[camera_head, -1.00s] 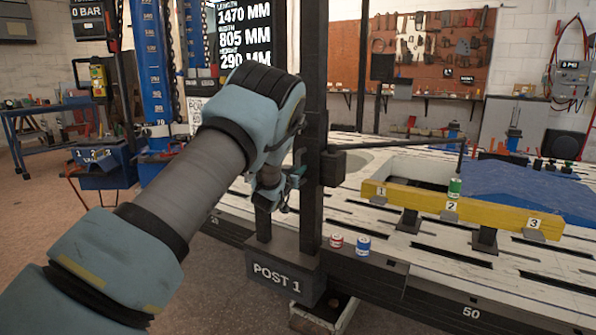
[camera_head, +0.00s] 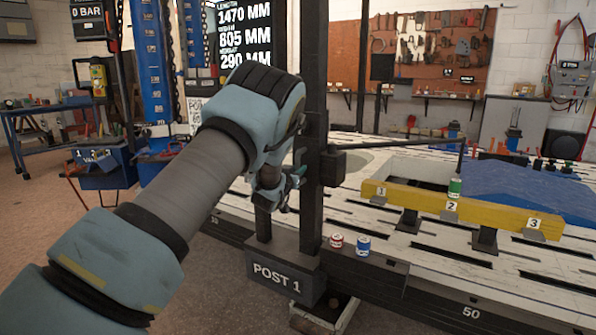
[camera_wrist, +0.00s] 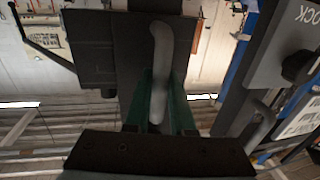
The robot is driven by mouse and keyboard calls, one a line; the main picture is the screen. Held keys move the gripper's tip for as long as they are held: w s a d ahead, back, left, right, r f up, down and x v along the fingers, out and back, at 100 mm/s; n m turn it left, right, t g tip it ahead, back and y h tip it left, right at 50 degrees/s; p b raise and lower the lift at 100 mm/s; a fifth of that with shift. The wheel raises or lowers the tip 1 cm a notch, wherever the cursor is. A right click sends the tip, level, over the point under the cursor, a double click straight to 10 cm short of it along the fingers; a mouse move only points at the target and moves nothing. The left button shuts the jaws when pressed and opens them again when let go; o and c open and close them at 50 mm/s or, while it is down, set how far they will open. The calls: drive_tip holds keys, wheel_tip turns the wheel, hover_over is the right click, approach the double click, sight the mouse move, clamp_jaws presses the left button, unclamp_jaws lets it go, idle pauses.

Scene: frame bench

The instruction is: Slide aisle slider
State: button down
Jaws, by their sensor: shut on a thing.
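My gripper (camera_wrist: 160,100) shows two green fingers in the wrist view. They are shut on a pale grey curved handle (camera_wrist: 160,48) that stands in front of a dark block (camera_wrist: 98,50). I cannot tell whether this block is the aisle slider. In the head view my gripper (camera_head: 291,188) is beside the black upright of Post 1 (camera_head: 312,150), partly hidden by my wrist and the post. The handle cannot be made out there.
A grey plate with lettering (camera_wrist: 285,45) is close on the right in the wrist view.

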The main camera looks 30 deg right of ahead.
wheel_tip(320, 180, up, 24)
drive_tip(key=p, duration=0.7)
drive_tip(key=shift+r, duration=0.15)
drive_tip(key=c, duration=0.8)
unclamp_jaws()
drive_tip(key=shift+o, duration=0.2)
drive_tip(key=b+v, duration=0.1)
drive_tip(key=v, duration=0.9)
drive_tip(key=shift+s+a+b, duration=0.25)
drive_tip(key=shift+s+b, duration=0.05)
drive_tip(key=shift+b, duration=0.05)
